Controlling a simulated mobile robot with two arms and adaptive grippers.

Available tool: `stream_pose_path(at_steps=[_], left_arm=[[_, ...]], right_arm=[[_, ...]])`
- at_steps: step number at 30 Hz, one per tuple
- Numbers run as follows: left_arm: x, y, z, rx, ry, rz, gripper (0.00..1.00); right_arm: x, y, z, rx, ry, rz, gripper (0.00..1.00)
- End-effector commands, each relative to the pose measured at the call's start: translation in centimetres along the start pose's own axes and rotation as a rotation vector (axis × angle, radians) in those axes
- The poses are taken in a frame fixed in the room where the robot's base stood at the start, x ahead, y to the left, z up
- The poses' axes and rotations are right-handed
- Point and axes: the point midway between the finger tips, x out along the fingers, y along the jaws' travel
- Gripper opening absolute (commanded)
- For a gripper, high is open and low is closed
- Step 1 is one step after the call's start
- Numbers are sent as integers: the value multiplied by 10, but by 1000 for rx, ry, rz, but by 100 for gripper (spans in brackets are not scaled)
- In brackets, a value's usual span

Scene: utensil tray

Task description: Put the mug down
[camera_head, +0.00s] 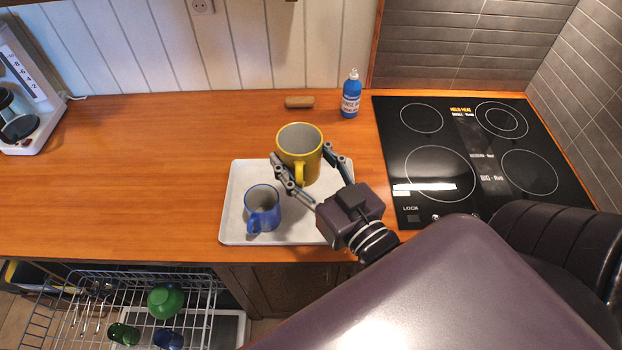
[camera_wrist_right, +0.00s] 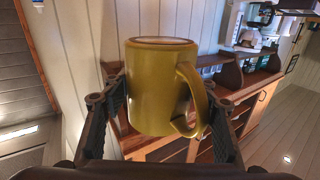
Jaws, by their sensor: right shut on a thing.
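A yellow mug (camera_head: 298,150) is upright over the back part of a white tray (camera_head: 232,190). My right gripper (camera_head: 299,158) is shut on the yellow mug, with one finger on each side of it. In the right wrist view the yellow mug (camera_wrist_right: 158,88) fills the space between the fingers of the right gripper (camera_wrist_right: 165,100), with its handle to the right. A blue mug (camera_head: 262,208) stands on the tray, to the front left of the yellow mug. I cannot tell whether the yellow mug touches the tray. My left gripper is not in view.
A blue bottle (camera_head: 351,94) and a small brown object (camera_head: 299,102) are behind the tray. A black cooktop (camera_head: 480,150) is to the right. A coffee machine (camera_head: 22,95) is at the far left. An open dish rack (camera_head: 140,300) is below the counter. The wooden counter (camera_head: 130,170) is clear left of the tray.

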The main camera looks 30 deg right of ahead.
Motion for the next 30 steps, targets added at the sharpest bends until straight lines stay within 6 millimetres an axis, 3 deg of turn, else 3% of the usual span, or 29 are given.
stream_pose_path(at_steps=[7,17,24,30], left_arm=[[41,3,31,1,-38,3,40],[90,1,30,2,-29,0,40],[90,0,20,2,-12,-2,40],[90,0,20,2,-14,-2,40]], right_arm=[[0,1,41,0,2,0,15],[0,2,90,0,2,0,15],[0,2,140,1,-2,0,15],[0,3,158,0,2,0,15]])
